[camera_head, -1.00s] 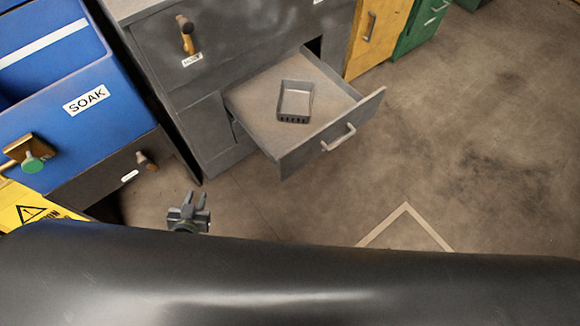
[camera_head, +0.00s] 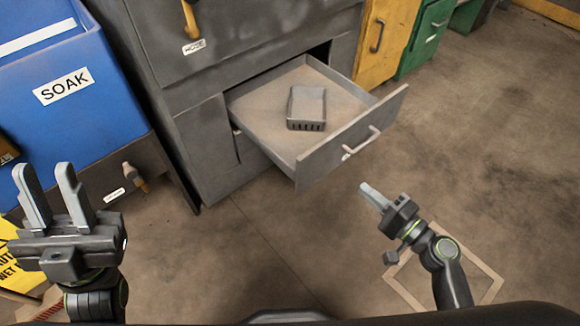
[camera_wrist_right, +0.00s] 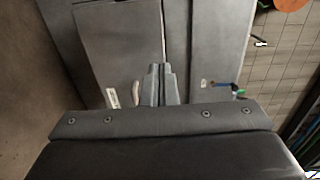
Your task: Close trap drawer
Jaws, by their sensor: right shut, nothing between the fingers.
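The grey drawer (camera_head: 345,140) stands pulled out of the grey cabinet (camera_head: 215,150) in the head view. Its front carries a pale bar handle (camera_head: 362,143). A small dark grey slotted box (camera_head: 307,108) lies on the drawer floor. My right gripper (camera_head: 368,190) is shut and empty, below and in front of the drawer front, apart from the handle. In the right wrist view its closed fingers (camera_wrist_right: 162,84) point toward grey panels. My left gripper (camera_head: 48,190) is open and empty at the far left, in front of the blue bin.
A blue bin (camera_head: 110,110) marked SOAK stands left of the cabinet. A yellow cabinet (camera_head: 372,65) and a green one (camera_head: 425,45) stand to the right. A yellow caution sign (camera_head: 15,262) is at lower left. The floor in front of the drawer and to its right is clear.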

